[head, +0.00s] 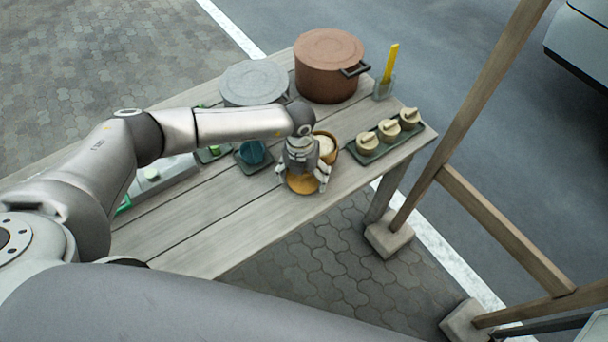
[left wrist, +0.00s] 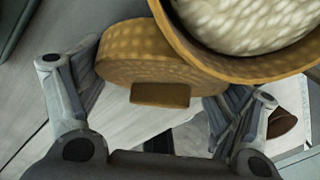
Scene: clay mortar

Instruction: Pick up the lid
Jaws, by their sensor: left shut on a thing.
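The lid (head: 302,185) is a round orange-brown clay disc at the table's front edge. In the left wrist view the lid (left wrist: 160,55) shows a block-like handle on its near side. My left gripper (head: 301,178) is shut on it, with one finger at each side; the gripper also shows in the left wrist view (left wrist: 162,82). A brown bowl (left wrist: 222,66) with pale grainy contents stands right beside the lid and overlaps it in that view. In the head view the bowl (head: 334,156) is partly hidden by my gripper. I cannot tell whether the lid touches the table.
A dark green tray (head: 353,154) with three lidded pale pots is to the right. A large brown pot (head: 328,72), a grey round lid-like thing (head: 253,82) and a glass with a yellow stick (head: 389,68) stand behind. A teal cup (head: 252,152) is left. Wooden posts (head: 470,115) rise at right.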

